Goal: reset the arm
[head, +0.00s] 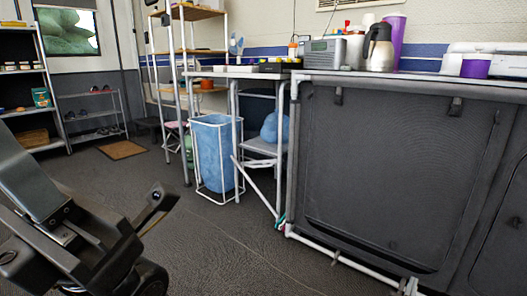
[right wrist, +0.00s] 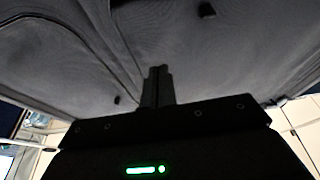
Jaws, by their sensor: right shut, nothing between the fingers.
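The fingers stand out against a dark fabric surface; I cannot tell how far off that surface is.
A dark fabric-fronted cabinet (head: 385,175) fills the right side, with a steel flask (head: 379,48) and a radio (head: 324,52) on top. A blue bin (head: 214,152) stands left of it. Shelves (head: 28,75) line the far left. The floor (head: 215,245) in the middle is clear.

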